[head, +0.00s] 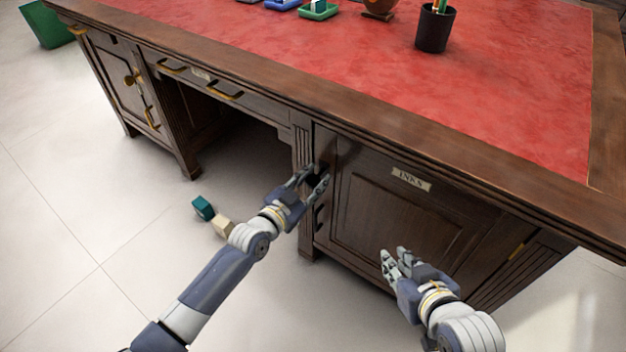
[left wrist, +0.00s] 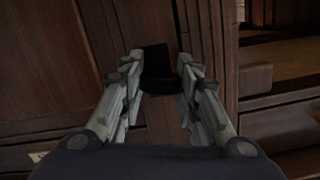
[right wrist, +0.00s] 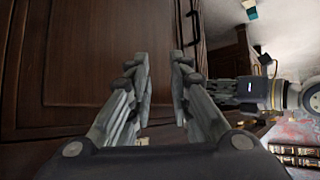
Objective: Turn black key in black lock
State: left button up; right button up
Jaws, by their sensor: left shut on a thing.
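My left gripper (head: 314,178) is at the left edge of the cabinet door (head: 395,215) labelled INKS. Its fingers are closed on a black piece (left wrist: 158,82), taken as the black key, seen between the fingertips in the left wrist view. A black block (left wrist: 155,56) directly beyond it looks like the lock; key and lock blend together, so the key's turn angle and depth cannot be told. My right gripper (head: 392,258) is in front of the lower part of the door, empty, with a gap between its fingertips in the right wrist view (right wrist: 160,62).
The desk's red leather top (head: 500,60) overhangs the door and carries a pencil cup (head: 435,28) and small trays. A drawer (head: 215,82) and open kneehole are to the left. A teal block (head: 203,208) and a cream block (head: 223,228) lie on the floor.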

dwell(0.4)
pick_arm(q)
jog(key=shift+m+p, duration=0.35)
jog(key=shift+m, duration=0.15)
jog(key=shift+m+y+p, duration=0.3)
jog(key=shift+m, duration=0.5)
pick_arm(e)
jog(key=s+d+f+g+h, duration=0.1)
jog(key=s+d+f+g, duration=0.1)
jog(key=s+f+g, duration=0.2)
jog(key=s, duration=0.2)
jog(key=shift+s+d, duration=0.15)
jog(key=shift+s, duration=0.15)
